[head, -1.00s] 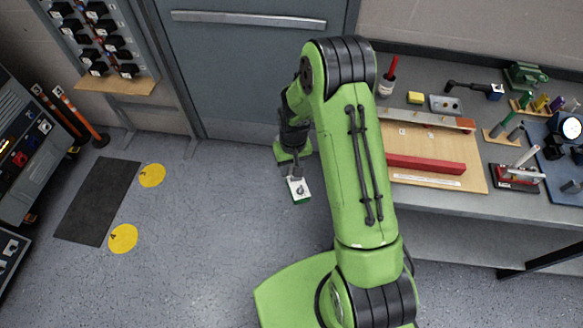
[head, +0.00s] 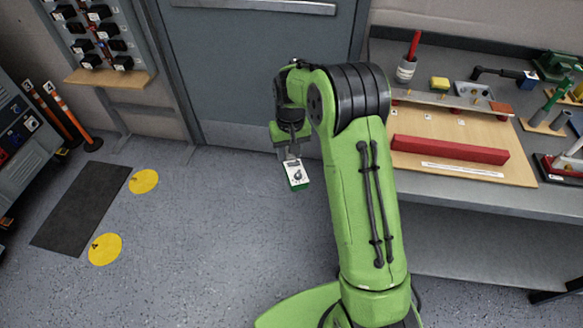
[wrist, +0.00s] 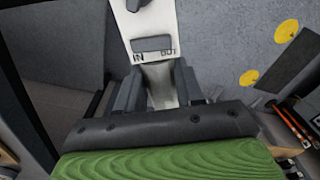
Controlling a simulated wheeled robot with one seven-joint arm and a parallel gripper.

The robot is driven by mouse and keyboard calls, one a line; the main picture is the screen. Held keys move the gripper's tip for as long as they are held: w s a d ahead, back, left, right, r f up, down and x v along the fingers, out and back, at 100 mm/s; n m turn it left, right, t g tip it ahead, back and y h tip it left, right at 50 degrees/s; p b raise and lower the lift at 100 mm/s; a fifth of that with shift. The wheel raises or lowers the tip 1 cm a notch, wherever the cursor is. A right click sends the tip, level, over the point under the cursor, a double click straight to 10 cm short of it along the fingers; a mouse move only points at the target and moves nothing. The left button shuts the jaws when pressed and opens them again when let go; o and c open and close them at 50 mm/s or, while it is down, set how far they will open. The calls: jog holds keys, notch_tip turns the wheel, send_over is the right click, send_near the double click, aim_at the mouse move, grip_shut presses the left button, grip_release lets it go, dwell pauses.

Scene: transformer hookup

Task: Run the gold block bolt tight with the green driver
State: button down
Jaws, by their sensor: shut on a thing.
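My gripper (head: 291,158) hangs pointing down over open floor in front of the grey door. It is shut on a small tool with a white face and a green lower edge (head: 297,174), which looks like the green driver. In the wrist view its white face (wrist: 149,22) has dark controls and the letters IN and OUT, and it sits between the fingers (wrist: 158,88). Its far end is cut off there. I cannot make out the gold block bolt for certain. A metal bar with small gold spots (head: 440,98) lies on the workbench.
The grey workbench (head: 450,206) stands at right, with a wooden board (head: 500,178), a red bar (head: 450,149), a yellow block (head: 439,83) and a cup (head: 405,70). A switch panel (head: 100,30) is at upper left. Floor at left is open, with a dark mat (head: 82,208).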

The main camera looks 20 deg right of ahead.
jog(key=f+b, duration=0.2)
jog(key=b, duration=0.1)
jog(key=w+f+b, duration=0.1)
jog(key=f+b, duration=0.1)
jog(key=b, duration=0.1)
jog(key=shift+w+b, duration=0.15)
jog(key=shift+b, duration=0.2)
jog(key=f+b, duration=0.1)
jog(key=b, duration=0.5)
jog(key=shift+w+a+f, duration=0.15)
jog(key=shift+w+f, duration=0.05)
